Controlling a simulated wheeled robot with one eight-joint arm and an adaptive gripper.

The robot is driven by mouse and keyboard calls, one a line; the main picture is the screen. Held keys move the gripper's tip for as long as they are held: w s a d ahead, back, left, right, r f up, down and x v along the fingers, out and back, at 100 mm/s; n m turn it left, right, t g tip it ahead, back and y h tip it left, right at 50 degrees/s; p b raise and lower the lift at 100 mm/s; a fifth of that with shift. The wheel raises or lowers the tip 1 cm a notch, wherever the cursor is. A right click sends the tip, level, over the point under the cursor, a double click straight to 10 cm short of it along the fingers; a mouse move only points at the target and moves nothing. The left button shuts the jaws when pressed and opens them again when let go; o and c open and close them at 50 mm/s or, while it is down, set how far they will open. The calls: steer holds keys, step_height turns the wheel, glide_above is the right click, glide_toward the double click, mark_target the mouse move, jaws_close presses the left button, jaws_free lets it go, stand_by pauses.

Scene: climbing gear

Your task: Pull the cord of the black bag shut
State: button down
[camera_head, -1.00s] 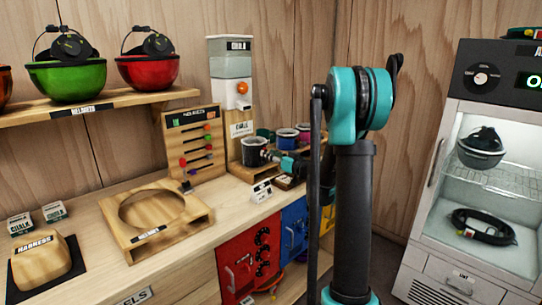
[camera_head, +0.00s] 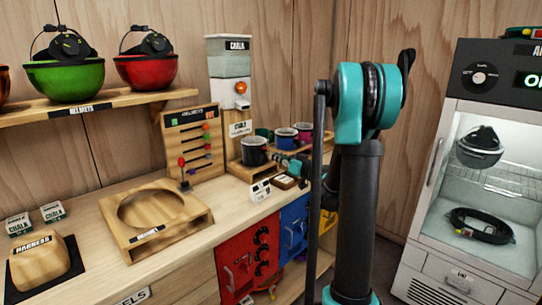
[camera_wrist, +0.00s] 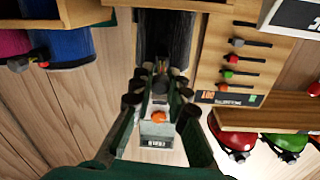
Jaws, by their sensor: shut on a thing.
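The black bag (camera_head: 254,152) stands upright in the wooden stand under the chalk dispenser in the head view. It also shows as a dark upright shape at the top centre of the wrist view (camera_wrist: 166,35). My teal and black gripper (camera_head: 280,160) is just right of the bag, at about mid-height. In the wrist view my gripper (camera_wrist: 160,78) is shut at the bag's front, on what looks like its small cord end. The fingers mostly hide the cord, and I cannot tell how tight the bag's mouth is.
The chalk dispenser (camera_head: 230,75) rises behind the bag. Blue and other coloured bags (camera_head: 286,138) stand to its right. A peg board (camera_head: 196,140) is to the left. A small white sign (camera_head: 261,190) stands in front. The left counter holds a wooden ring stand (camera_head: 154,215).

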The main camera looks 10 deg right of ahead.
steer(key=shift+v, duration=1)
steer(key=c, duration=1.4)
jaws_free()
steer(key=shift+c, duration=0.2)
steer(key=v, duration=1.2)
steer(key=shift+f, duration=0.1)
